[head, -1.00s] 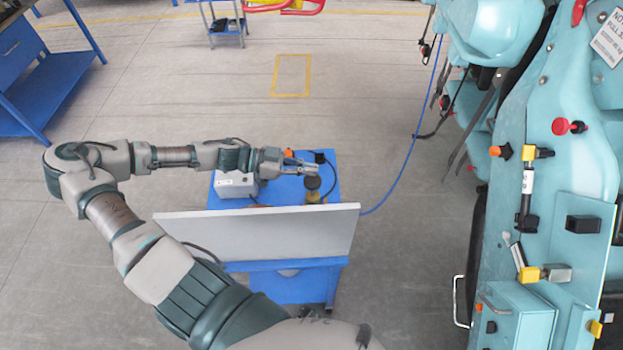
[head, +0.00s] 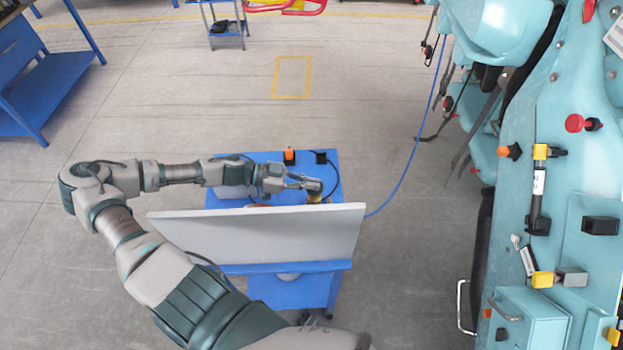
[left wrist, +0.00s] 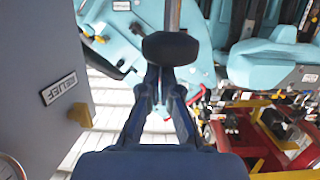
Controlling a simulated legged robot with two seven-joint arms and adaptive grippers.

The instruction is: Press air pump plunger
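The air pump plunger has a dark round knob (head: 314,186) at the right side of the blue cart (head: 334,167). In the left wrist view the black knob (left wrist: 170,48) sits on a metal shaft right at my fingertips. My left gripper (head: 304,182) reaches in from the left beside the knob. In the left wrist view its fingers (left wrist: 161,80) converge with their tips close together, and the knob is not between them. Whether they touch the knob I cannot tell. My right gripper is not in view.
A grey panel (head: 260,238) stands along the cart's front edge. Orange (head: 289,156) and black (head: 321,157) parts sit at its back. A blue hose (head: 405,170) runs right towards the large teal machine (head: 575,130).

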